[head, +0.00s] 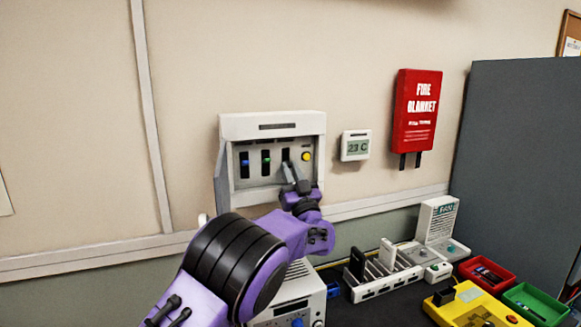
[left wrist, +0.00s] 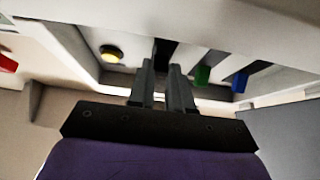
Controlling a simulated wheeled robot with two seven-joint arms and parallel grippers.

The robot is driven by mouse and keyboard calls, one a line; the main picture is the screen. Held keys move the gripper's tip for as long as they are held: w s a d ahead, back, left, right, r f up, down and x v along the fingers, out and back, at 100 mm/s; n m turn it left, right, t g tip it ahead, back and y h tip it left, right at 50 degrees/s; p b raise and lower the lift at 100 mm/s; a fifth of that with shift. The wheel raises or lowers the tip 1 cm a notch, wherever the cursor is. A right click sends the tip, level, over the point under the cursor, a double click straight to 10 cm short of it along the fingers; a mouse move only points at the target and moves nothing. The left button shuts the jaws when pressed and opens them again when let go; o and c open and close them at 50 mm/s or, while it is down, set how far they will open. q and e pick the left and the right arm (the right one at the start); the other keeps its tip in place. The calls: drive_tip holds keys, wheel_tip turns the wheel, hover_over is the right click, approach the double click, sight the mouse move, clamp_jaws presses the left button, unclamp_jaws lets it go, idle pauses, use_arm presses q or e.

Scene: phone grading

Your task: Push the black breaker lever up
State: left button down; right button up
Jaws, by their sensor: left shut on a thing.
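The breaker panel (head: 225,130) is a pale wall box with its cover open and a row of dark slots. The black lever (head: 286,156) is in the third slot, left of a yellow button (head: 307,156), and is mostly hidden by my left gripper (head: 288,169). My left gripper is at that slot, its two fingers close together and shut on the lever. The left wrist view shows the fingertips (left wrist: 162,68) over the dark slot, with the lever itself hard to make out. My right gripper is in neither view.
A blue lever (head: 245,160) and a green lever (head: 267,159) sit in the slots to the left. A thermostat (head: 355,146) and a red fire blanket box (head: 415,110) hang to the right. Devices, a white rack (head: 385,281) and red and green trays crowd the table below.

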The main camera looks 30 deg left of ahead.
use_arm(q)
wheel_tip(320, 180, up, 4)
drive_tip(key=g+h+p, duration=0.2)
drive_tip(key=p, duration=0.4)
drive_tip(key=g+h+p, duration=0.2)
drive_tip(key=h+p, duration=0.1)
drive_tip(key=p, duration=0.4)
drive_tip(key=shift+s+d+f+g, duration=0.1)
drive_tip(key=shift+f+g, duration=0.05)
drive_tip(key=shift+g, duration=0.15)
drive_tip(key=shift+g+h+p, duration=0.7)
drive_tip(key=shift+h+p, duration=0.1)
drive_tip(key=shift+p, duration=0.25)
drive_tip(key=c, duration=1)
unclamp_jaws()
drive_tip(key=shift+c, duration=0.2)
drive_tip(key=shift+d, duration=0.15)
drive_tip(key=b+v, duration=0.4)
drive_tip(key=v, duration=0.6)
